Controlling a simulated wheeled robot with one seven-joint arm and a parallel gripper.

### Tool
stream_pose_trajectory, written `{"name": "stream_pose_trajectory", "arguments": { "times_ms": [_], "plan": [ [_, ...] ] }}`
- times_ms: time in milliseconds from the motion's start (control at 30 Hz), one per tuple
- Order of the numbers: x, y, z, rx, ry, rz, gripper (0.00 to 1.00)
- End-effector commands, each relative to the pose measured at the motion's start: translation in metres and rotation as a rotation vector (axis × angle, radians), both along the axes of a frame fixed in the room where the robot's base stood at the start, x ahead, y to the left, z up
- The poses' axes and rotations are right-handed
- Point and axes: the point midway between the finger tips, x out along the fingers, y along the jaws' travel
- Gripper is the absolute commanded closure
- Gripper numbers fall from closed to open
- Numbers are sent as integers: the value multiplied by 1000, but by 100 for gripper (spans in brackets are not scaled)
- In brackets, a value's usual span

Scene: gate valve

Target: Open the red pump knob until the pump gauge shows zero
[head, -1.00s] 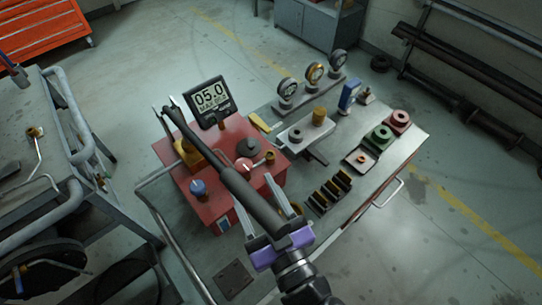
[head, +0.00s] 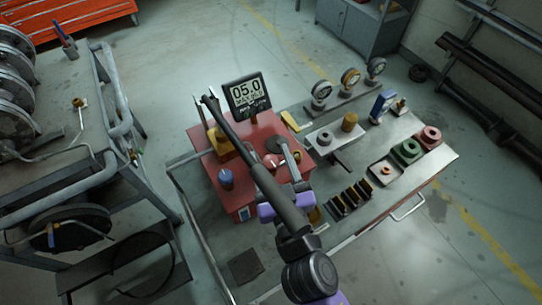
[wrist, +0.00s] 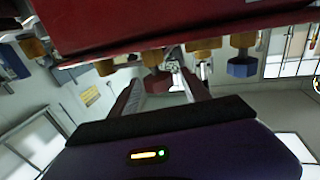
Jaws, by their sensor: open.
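The red pump (head: 238,196) stands on the metal bench. Its gauge (head: 246,92) reads 05.0. A red knob (head: 272,161) with a white mark sits on the pump, close beside the black lever. My gripper (wrist: 160,86) is open. In the wrist view, a dark red faceted knob (wrist: 156,81) shows between and beyond its fingers; I cannot tell if they touch it. In the head view, the lever hides part of my gripper, and one finger shows right of the red knob.
The long black pump lever (head: 241,143) crosses above the pump and my gripper. A blue knob (head: 226,179) is on the pump's left. Round gauges (head: 350,78), fittings and a green flanged part (head: 407,151) occupy the bench's right. A pipe cart (head: 75,105) stands left.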

Motion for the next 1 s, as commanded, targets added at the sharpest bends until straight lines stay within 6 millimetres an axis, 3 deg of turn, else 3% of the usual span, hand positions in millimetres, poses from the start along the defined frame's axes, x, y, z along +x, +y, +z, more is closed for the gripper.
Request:
{"name": "stream_pose_trajectory", "arguments": {
  "times_ms": [133,167,433,1000],
  "plan": [
    [0,0,0,0,0,0,45],
    [0,0,0,0,0,0,49],
    [0,0,0,0,0,0,100],
    [-1,0,8,-2,3,92,100]
  ]
}}
